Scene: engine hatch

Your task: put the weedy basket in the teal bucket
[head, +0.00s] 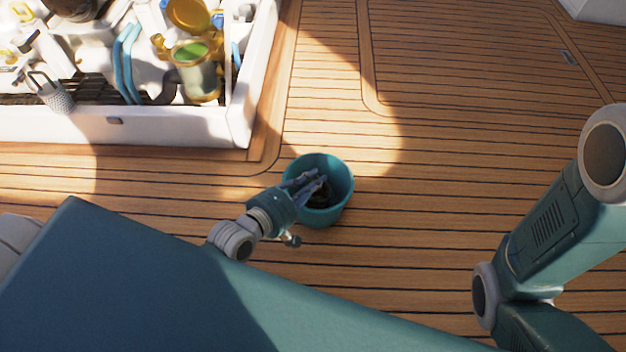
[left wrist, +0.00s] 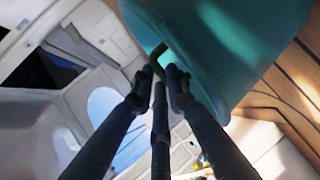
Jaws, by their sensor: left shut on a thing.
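The teal bucket (head: 333,212) stands upright on the wooden deck, near the middle of the head view. My left gripper (head: 314,184) reaches over its left rim, with its fingers over the opening. A dark, brownish thing, the weedy basket (head: 321,198), shows at the fingers within the bucket's opening, mostly hidden by them and in shade. In the left wrist view the fingers (left wrist: 160,74) close on a thin dark handle (left wrist: 157,51), beside the teal bucket wall (left wrist: 235,50). I cannot tell whether the basket touches the bucket's floor. My right gripper is not in view.
The open engine hatch (head: 190,128) with a white rim lies at the upper left. In it are a pale mesh basket (head: 57,100), light blue hoses (head: 128,60) and a green-topped strainer housing (head: 195,70). The deck (head: 450,130) right of the bucket is clear.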

